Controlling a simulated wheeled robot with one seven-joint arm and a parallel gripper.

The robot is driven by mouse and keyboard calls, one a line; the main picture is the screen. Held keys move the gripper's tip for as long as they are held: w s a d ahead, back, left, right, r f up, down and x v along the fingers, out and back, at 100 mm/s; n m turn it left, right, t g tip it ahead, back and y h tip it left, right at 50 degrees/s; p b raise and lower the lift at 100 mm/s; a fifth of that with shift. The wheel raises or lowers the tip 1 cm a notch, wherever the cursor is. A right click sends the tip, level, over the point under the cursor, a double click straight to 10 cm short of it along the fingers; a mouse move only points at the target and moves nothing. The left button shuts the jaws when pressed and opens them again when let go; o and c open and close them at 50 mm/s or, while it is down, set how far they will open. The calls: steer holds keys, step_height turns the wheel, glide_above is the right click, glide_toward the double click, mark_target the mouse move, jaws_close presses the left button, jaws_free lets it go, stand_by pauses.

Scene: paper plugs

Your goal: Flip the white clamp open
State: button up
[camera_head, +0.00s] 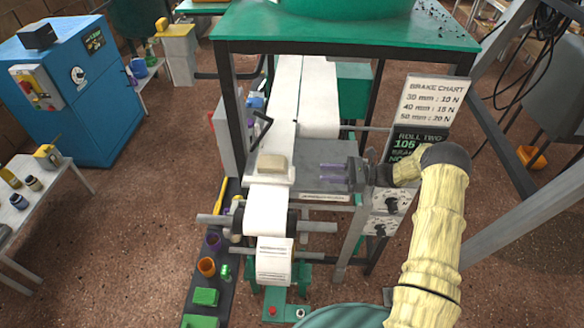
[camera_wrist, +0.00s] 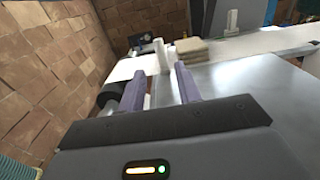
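A white clamp piece (camera_head: 271,179) lies across the paper strip, at the left edge of the grey metal table. A tan block (camera_head: 272,163) sits on or against it. In the wrist view a white upright piece (camera_wrist: 161,57) stands ahead, between the lines of my fingers, with the tan block (camera_wrist: 191,50) just right of it. I cannot tell whether this upright is part of the clamp. My gripper (camera_head: 330,173) is to the right of the clamp, low over the metal table, pointing left. Its two purple fingers (camera_wrist: 161,88) are apart, with nothing between them.
The grey metal table (camera_head: 330,153) has bare room between gripper and clamp. A dark bent bar (camera_head: 260,130) stands behind the clamp. A white paper strip (camera_head: 267,210) runs down over a roller (camera_head: 315,227). A green-topped frame (camera_head: 345,30) and sign board (camera_head: 430,103) stand behind.

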mark_target(292, 171)
steer(key=a+p, duration=0.4)
steer(key=a, duration=0.7)
steer(key=shift+w+a, duration=0.15)
steer(key=shift+a, duration=0.25)
steer(key=shift+d, duration=0.1)
steer(key=c, duration=0.6)
jaws_close()
